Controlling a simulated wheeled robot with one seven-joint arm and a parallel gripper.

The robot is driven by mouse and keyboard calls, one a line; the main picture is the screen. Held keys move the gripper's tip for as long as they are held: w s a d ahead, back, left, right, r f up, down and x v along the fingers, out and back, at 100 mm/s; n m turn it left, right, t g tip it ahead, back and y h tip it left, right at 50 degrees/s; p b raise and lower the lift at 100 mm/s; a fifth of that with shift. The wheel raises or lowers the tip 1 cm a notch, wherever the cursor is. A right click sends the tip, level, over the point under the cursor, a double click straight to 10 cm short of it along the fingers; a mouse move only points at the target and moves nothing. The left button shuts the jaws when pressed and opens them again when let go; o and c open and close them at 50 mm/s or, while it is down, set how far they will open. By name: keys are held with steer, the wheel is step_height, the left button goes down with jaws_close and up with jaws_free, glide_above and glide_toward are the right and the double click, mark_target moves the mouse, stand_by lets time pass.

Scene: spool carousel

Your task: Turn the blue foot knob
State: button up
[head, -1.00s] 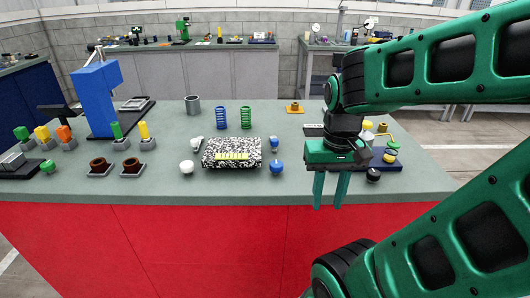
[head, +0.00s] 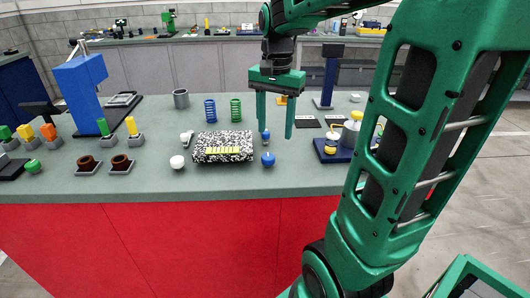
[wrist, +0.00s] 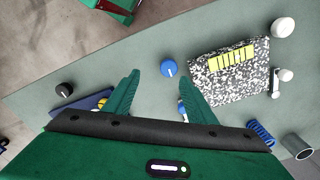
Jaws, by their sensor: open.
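A round blue knob (head: 268,159) with a pale mark sits at the front right of a black-and-white speckled block (head: 222,147) with a yellow striped patch. The knob also shows in the wrist view (wrist: 168,68), beside the block. A second, smaller blue piece (head: 265,136) stands behind it, partly covered by a finger; in the wrist view it is mostly hidden too. My gripper (head: 275,136) is open and empty, fingers pointing down, above the table behind the front knob. In the wrist view the knob lies just beyond the fingertips (wrist: 152,73), apart from them.
White knobs (head: 177,162) sit left of the block. Blue (head: 210,110) and green (head: 236,109) coils stand behind it. A dark blue board (head: 332,151) with bottles and a black knob (wrist: 63,89) are on the gripper's other side. The table front is clear.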

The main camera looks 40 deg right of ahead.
mark_target(268, 156)
steer(key=shift+m, duration=0.4)
steer(key=f, duration=0.3)
steer(key=w+f, duration=0.1)
steer(key=f, duration=0.3)
steer(key=w+f, duration=0.1)
steer(key=f, duration=0.2)
steer(key=shift+w+a+f, duration=0.1)
steer(key=shift+w+f, duration=0.05)
steer(key=shift+w, duration=0.05)
steer(key=c, duration=1)
